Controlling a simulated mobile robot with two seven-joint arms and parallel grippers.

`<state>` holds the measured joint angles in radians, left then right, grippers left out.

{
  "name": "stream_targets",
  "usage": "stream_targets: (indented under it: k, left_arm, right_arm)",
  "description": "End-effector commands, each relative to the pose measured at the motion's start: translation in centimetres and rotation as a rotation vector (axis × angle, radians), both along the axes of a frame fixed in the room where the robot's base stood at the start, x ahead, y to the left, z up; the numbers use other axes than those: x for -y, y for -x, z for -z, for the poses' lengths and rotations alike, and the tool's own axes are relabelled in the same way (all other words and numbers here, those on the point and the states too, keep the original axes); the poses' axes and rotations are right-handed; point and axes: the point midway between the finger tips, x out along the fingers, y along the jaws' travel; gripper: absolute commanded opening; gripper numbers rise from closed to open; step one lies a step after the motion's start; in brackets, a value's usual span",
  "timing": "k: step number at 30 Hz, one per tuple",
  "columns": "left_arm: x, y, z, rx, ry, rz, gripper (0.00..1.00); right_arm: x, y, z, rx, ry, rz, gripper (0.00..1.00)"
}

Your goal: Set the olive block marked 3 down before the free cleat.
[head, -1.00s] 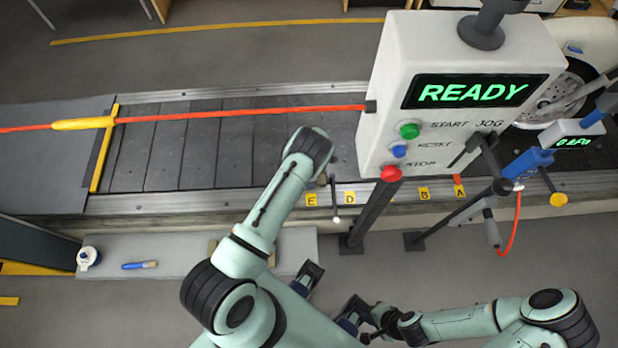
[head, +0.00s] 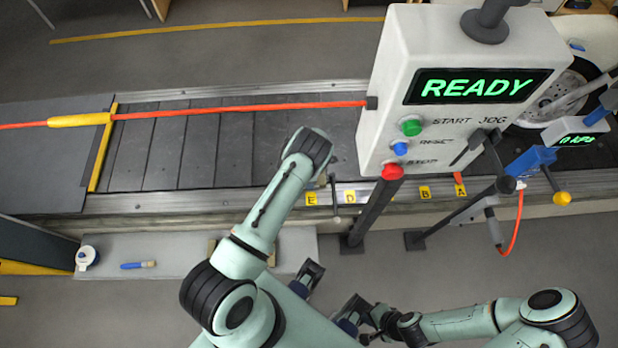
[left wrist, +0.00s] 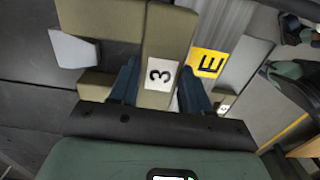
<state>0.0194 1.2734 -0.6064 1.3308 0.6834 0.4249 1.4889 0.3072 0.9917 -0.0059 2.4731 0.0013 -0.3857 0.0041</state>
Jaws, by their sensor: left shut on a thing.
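In the left wrist view, the olive block marked 3 (left wrist: 166,35) is between the blue fingers of my left gripper (left wrist: 160,83), which is shut on it. Its white label faces the camera. The yellow E tag (left wrist: 208,62) is just right of it. Other olive surfaces lie close on both sides (left wrist: 98,18). A pale grey wedge-like piece (left wrist: 72,48) is at the left; I cannot tell whether it is a cleat. In the head view, my left arm hides the left gripper and block. My right gripper (head: 350,314) is low at the centre, its jaw gap unclear.
The slat conveyor (head: 165,150) runs across the head view, with yellow letter tags along its near rail. A white control box (head: 455,50) reading READY stands over it. A red cord (head: 240,108) spans the belt. A grey shelf (head: 200,268) holds a tape roll and brush.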

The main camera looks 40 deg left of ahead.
Motion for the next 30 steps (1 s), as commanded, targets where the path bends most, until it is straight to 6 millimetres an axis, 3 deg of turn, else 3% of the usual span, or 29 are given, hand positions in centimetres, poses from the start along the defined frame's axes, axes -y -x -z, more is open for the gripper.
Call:
stream_targets:
  k: [6, 7, 9, 20, 23, 30]
  left_arm:
    - [0.0, -0.1, 0.2, 0.002, -0.001, 0.0, 0.0]
    - [0.0, -0.1, 0.2, 0.002, -0.001, 0.0, 0.57]
    - [0.0, -0.1, 0.2, 0.002, -0.001, 0.0, 0.77]
    - [0.0, 0.0, -0.2, 0.0, 0.0, 0.0, 0.77]
    - [0.0, -0.1, -1.4, 0.002, -0.001, -0.001, 0.77]
    - [0.0, -0.2, -6.8, 0.005, 0.0, 0.0, 0.77]
  right_arm:
    - [0.0, 0.1, 0.4, -0.001, 0.0, 0.0, 0.0]
    - [0.0, 0.1, 0.3, -0.001, 0.0, 0.0, 0.0]
    - [0.0, 0.1, 0.3, -0.001, 0.0, 0.0, 0.0]
    - [0.0, 0.1, 0.2, -0.001, 0.0, 0.0, 0.0]
    - [0.0, 0.0, 0.1, 0.0, 0.0, 0.0, 0.0]
    - [0.0, -0.2, -0.5, 0.002, 0.0, 0.0, 0.0]
